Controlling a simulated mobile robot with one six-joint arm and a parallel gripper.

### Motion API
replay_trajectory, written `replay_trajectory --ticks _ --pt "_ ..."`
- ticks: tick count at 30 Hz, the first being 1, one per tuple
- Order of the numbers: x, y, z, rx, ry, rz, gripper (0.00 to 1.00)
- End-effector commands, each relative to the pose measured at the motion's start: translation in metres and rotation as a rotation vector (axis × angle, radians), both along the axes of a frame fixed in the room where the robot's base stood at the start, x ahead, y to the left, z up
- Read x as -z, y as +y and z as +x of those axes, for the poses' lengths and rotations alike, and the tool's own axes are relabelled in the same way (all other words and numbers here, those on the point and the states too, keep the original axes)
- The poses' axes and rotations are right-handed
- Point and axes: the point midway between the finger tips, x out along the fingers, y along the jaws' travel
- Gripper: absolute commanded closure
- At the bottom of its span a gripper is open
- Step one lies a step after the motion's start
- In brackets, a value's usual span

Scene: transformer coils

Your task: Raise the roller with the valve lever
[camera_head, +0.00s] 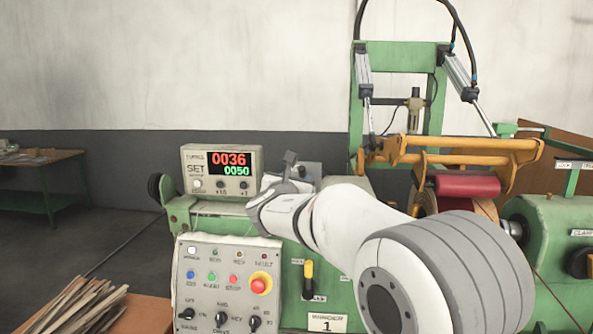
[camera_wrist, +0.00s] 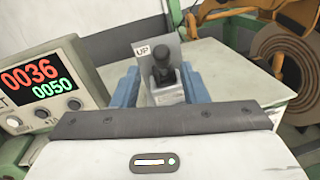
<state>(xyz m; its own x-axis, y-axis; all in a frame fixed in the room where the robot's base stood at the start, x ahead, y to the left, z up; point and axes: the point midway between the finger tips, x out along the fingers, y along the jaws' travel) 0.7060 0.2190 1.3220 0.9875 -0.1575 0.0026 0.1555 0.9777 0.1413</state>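The valve lever (camera_wrist: 162,68) is a dark knobbed handle on a small grey block, in front of a plate marked UP (camera_wrist: 145,52) in the wrist view. My gripper (camera_wrist: 161,85) has its two blue fingers apart, one on each side of the lever and its block. Gaps seem to show between fingers and lever; contact cannot be told. In the head view my gripper (camera_head: 289,172) is at the machine top, right of the counter, and largely hides the valve. The red roller (camera_head: 467,185) is at the right, below the orange arms (camera_head: 450,150), close against the brown coil (camera_head: 484,207).
The counter box (camera_head: 222,170) reads 0036 over 0050, close left of my gripper. The control panel (camera_head: 228,285) with a red stop button stands below. A yellow-black lever (camera_head: 308,278) is on the green machine front. A green frame (camera_head: 356,110) with cylinders rises behind.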

Motion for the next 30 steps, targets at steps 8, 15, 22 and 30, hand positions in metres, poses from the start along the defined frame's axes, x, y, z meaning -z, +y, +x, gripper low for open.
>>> replay_trajectory --ticks 8,15,22,30 --pt "-0.001 -0.010 0.045 0.006 0.001 0.002 0.60" --pt "0.000 -0.012 0.059 0.005 0.002 0.003 0.60" --pt "0.001 -0.013 0.059 0.006 0.001 0.004 0.62" --pt "0.000 -0.013 0.059 0.006 0.001 0.004 0.84"
